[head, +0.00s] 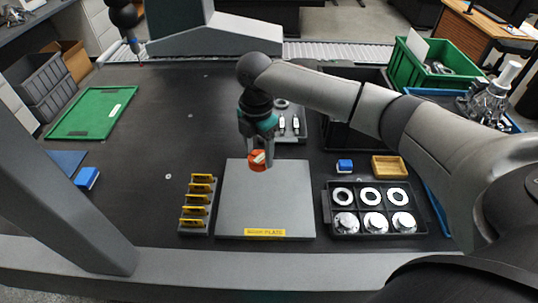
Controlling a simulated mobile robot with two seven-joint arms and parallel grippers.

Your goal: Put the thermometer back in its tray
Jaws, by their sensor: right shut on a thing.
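My right gripper (259,148) points down over the back part of the grey plate (265,205). It is shut on a small orange piece with a pale face, apparently the thermometer (257,161). The picture is too small to tell whether the piece touches the plate. A grey tray (302,137) lies just behind the gripper and holds two slim white-and-black pieces and a ring. The arm and gripper hide part of this tray. I cannot tell for certain which tray is the thermometer's. My left gripper is not in view.
A rack of yellow pieces (198,205) stands left of the plate. A black tray (330,209) with rings and shiny discs lies right. A blue block (344,166) and a yellow bin (389,166) stand behind it. A green tray (92,113) lies far left; the table between is mostly clear.

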